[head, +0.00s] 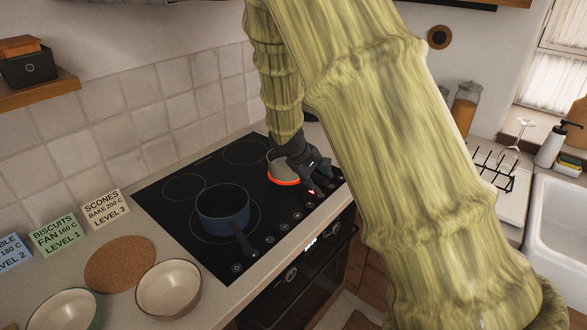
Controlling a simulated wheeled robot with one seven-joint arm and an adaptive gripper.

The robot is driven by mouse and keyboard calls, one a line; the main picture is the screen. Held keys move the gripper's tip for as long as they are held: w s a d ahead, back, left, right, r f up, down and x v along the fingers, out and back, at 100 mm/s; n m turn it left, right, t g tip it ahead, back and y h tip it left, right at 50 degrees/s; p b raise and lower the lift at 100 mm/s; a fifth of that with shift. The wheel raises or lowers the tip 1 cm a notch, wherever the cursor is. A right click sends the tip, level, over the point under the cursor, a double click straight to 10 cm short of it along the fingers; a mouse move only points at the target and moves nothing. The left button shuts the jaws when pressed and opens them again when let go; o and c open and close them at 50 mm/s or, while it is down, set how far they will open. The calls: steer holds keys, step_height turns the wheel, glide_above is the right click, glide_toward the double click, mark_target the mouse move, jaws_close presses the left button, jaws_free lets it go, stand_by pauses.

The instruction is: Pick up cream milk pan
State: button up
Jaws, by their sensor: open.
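I cannot tell whether the fingers touch the pan. A dark blue saucepan (222,204) stands nearer on the hob, its dark handle towards the front edge.
Two cream bowls, one (168,289) nearer the hob, and a cork mat (119,264) lie on the left counter. Recipe cards (104,207) stand by the wall. A dish rack (492,167) and sink (555,225) are at right. My arm covers much of the middle.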

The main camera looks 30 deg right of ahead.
jaws_close()
steer(key=shift+w+r, duration=0.1)
stand_by(0.3)
